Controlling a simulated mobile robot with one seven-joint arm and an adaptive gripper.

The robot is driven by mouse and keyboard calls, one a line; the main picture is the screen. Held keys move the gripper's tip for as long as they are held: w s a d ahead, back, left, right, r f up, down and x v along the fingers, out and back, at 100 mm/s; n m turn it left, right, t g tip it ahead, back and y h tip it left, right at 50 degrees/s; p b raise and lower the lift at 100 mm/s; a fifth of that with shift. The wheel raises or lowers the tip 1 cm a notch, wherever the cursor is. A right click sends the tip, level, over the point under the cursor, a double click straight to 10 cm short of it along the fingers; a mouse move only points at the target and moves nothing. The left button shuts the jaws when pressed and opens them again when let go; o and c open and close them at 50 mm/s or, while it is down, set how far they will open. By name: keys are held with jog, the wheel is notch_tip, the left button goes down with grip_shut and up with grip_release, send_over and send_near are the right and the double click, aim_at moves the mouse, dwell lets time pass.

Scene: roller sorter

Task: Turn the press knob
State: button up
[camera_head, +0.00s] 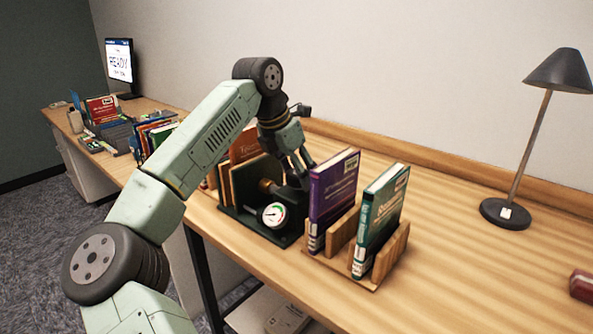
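The press (257,229) is a dark green unit on the wooden desk, with a round white dial gauge (274,215) on its front and brown boards or books held in it. A brass-coloured round part (267,186), which may be the knob, shows just above the gauge. My gripper (302,169) points down over the right part of the press, just left of the purple book. Its fingers are partly seen and look close to the press. I cannot tell whether they touch anything or how far apart they are.
A purple book (333,197) and a teal book (381,220) stand in a wooden rack right of the press. A black lamp (505,213) stands further right, with clear desk between. A monitor (119,62) and more books (101,110) are at the far left.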

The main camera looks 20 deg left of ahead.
jog(key=c, duration=0.7)
jog(key=shift+c, duration=0.2)
jog(key=shift+f+n+b, duration=0.1)
jog(key=shift+n+b, duration=0.3)
